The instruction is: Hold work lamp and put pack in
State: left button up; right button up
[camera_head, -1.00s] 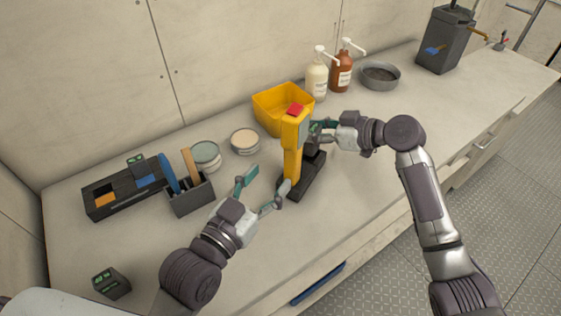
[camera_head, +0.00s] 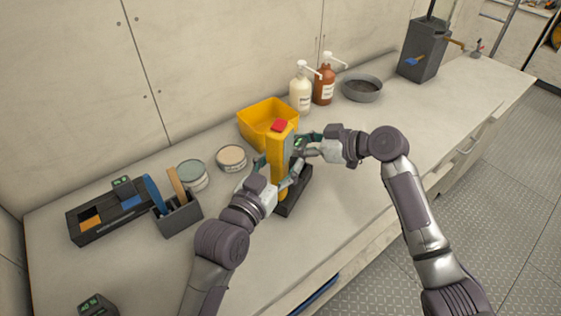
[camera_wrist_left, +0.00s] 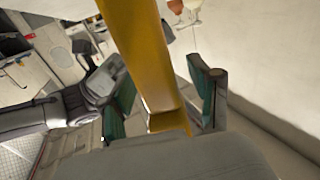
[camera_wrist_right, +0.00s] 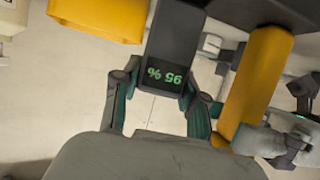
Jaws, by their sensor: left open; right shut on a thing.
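The yellow work lamp (camera_head: 278,158) stands upright on a black base, with a red top. It also shows in the left wrist view (camera_wrist_left: 145,55) and at the right of the right wrist view (camera_wrist_right: 258,80). My left gripper (camera_head: 279,170) is open, with its fingers on either side of the lamp's body. My right gripper (camera_wrist_right: 160,100) is shut on a dark pack (camera_wrist_right: 172,45) whose green display reads 95 %, upside down in that view. The pack is beside the lamp's upper part; I cannot tell whether they touch.
A yellow bin (camera_head: 258,118) stands behind the lamp. To the left are two round tins (camera_head: 232,158), a tool holder (camera_head: 178,217) and a black tray (camera_head: 90,233). Another dark pack (camera_head: 97,305) lies at the front left. Bottles and a grey bowl (camera_head: 362,89) stand at the back.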

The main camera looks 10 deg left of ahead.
pick_arm(q)
grip_shut()
dwell(0.7)
